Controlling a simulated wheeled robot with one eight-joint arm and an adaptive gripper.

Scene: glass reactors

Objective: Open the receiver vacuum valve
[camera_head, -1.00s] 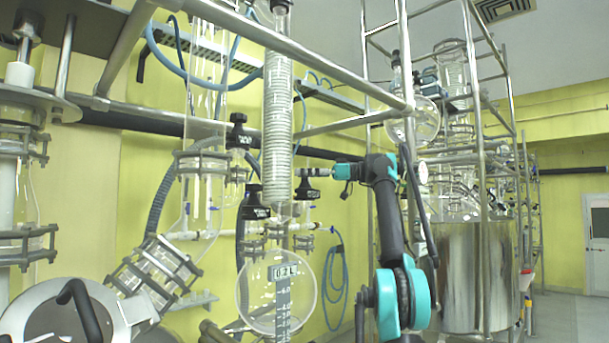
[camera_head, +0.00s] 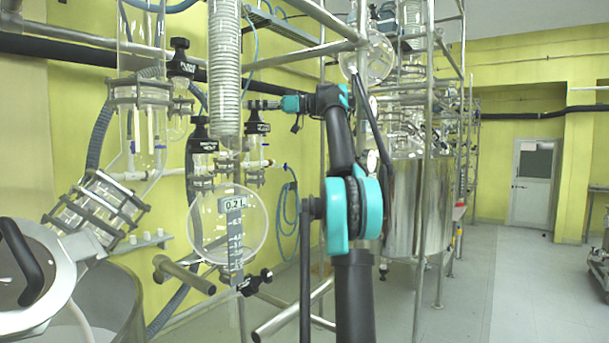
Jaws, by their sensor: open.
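The round glass receiver (camera_head: 205,238), with a 0.2 L scale in front, hangs below the coiled glass column. Several black valve knobs surround it: one at upper left (camera_head: 181,62), one just above the receiver (camera_head: 200,143), one to its upper right (camera_head: 257,124) and one at its lower right (camera_head: 256,281). I cannot tell which is the vacuum valve. My gripper (camera_head: 253,104) is open and small in view, pointing left at the top of the upper-right knob. Whether it touches that knob cannot be told.
The coiled glass column (camera_head: 224,70) stands just left of my gripper. A metal frame rail (camera_head: 315,20) crosses above my arm. A large steel vessel (camera_head: 420,205) stands to the right behind my arm. Open floor (camera_head: 520,285) lies at the right, towards a door (camera_head: 533,183).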

